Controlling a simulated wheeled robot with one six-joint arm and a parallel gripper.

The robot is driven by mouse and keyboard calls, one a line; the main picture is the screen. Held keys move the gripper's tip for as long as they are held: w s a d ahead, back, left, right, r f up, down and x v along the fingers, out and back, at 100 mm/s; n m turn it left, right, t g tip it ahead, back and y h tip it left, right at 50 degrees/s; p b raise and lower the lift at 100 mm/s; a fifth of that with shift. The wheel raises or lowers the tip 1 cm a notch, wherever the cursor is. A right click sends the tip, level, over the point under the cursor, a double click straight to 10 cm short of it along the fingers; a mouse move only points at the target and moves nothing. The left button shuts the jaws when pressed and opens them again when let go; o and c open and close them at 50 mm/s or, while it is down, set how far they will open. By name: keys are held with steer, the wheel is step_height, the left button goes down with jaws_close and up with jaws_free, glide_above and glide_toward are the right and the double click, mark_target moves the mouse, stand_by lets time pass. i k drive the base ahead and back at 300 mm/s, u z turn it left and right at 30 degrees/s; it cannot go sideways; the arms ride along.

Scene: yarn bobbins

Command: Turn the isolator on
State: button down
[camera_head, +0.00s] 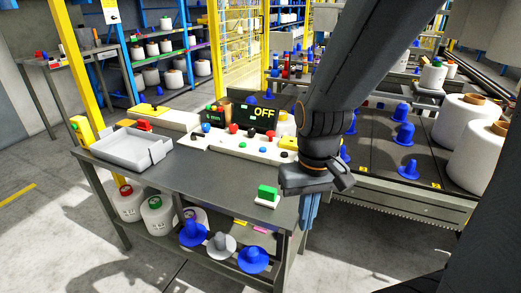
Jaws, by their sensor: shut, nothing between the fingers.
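I cannot tell which control is the isolator. My gripper (308,222) points down at the table's right edge, with its blue fingers together and empty. It is right of a green block on a white base (267,194) and apart from the panel. My arm hides what lies behind it.
The grey table (185,181) is clear in its middle. A grey tray (118,154) stands at its left, with yellow and red items behind it. Blue cones (403,134) stand on the conveyor at right. Bobbins and cones fill the shelf below the table.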

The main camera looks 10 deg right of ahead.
mark_target(233, 128)
steer(key=k, duration=0.65)
steer(key=u, duration=0.65)
steer(key=i, duration=1.2)
steer(key=z, duration=0.7)
